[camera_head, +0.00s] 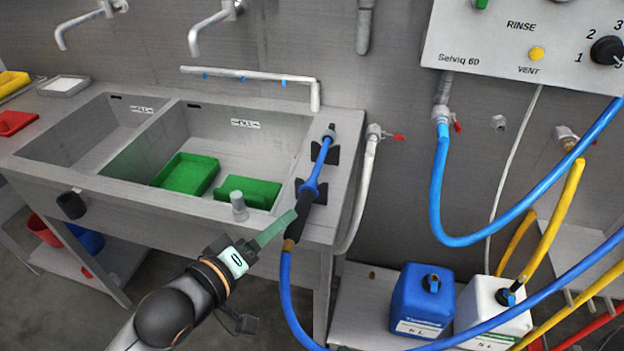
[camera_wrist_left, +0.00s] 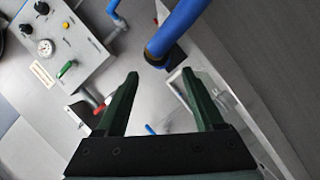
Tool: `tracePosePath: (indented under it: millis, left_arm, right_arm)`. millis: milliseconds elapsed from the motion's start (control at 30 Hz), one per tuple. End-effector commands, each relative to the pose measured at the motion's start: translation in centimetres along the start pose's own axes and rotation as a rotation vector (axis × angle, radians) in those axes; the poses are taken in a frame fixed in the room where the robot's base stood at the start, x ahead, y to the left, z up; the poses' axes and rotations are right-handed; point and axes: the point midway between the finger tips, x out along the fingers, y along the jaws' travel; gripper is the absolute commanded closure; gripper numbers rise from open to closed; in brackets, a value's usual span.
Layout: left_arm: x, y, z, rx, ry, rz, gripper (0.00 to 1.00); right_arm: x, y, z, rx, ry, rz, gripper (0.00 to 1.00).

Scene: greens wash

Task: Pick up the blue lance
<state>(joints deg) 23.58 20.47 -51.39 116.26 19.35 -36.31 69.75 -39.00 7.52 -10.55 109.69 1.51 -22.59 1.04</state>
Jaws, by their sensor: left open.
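The blue lance (camera_head: 321,164) lies on the counter strip at the right of the sink, resting in black holders. It has a blue shaft and a black grip at its near end, where a blue hose joins. My left gripper (camera_head: 292,214) reaches up from the lower left with its green fingers close to the black grip; I cannot tell whether they touch it. In the left wrist view, the left gripper (camera_wrist_left: 160,74) is open, with nothing visible held between its fingers. A blue tube with a dark end (camera_wrist_left: 178,28) shows just beyond the fingertips. My right gripper is not in view.
The double sink (camera_head: 128,196) holds green trays (camera_head: 188,174). A grey post (camera_head: 239,206) stands on its front rim. The blue hose (camera_head: 290,305) hangs beside the counter. Blue (camera_head: 421,300) and white (camera_head: 487,305) canisters stand low right. A control panel (camera_head: 500,45) is on the wall.

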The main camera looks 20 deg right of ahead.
Motion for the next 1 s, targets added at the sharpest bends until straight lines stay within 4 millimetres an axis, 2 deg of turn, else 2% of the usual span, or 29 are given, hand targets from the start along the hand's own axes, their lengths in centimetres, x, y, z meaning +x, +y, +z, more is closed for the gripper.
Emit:
tracePosePath:
  millis: [267,600,900,1000]
  left_arm:
    - [2.0,0.1,0.0,0.002,0.001,0.001,0.31]
    - [6.2,0.1,0.1,0.003,0.001,0.0,0.31]
    - [6.6,0.1,0.2,0.001,0.001,0.0,0.31]
    - [6.5,0.1,0.2,0.001,0.001,0.0,0.41]
  right_arm:
    - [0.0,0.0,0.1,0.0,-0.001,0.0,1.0]
    - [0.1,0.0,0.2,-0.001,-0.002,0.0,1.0]
    - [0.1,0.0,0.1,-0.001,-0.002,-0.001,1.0]
    - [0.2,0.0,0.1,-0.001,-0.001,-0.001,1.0]
